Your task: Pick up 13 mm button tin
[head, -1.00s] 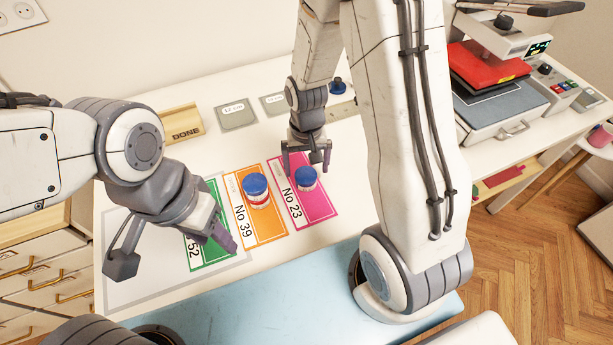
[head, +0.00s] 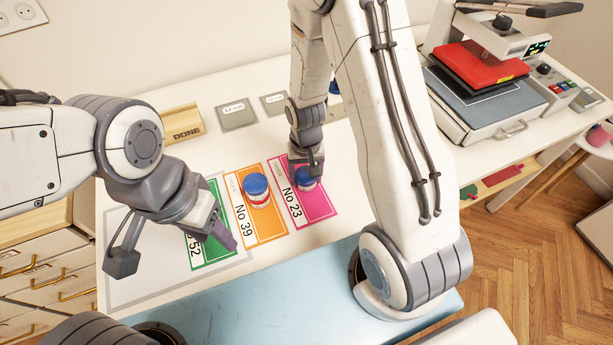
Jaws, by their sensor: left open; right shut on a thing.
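Two tins with blue lids stand on coloured cards on the white table. One tin (head: 257,190) is on the orange No 39 card (head: 275,231). The other tin (head: 306,184) is on the pink No 23 card (head: 318,208). My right gripper (head: 307,172) is over this second tin and shut on it, hiding part of its lid. I cannot read a 13 mm label on either tin. My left gripper (head: 172,248) is open and empty, its fingers wide apart over the grey-edged mat (head: 155,284) and the green No 52 card (head: 212,183).
A wooden DONE tray (head: 182,124) and two grey size plates (head: 236,115) (head: 274,103) lie along the back. A heat press (head: 497,105) with a red plate stands at the right. A pale blue surface (head: 270,293) runs along the front.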

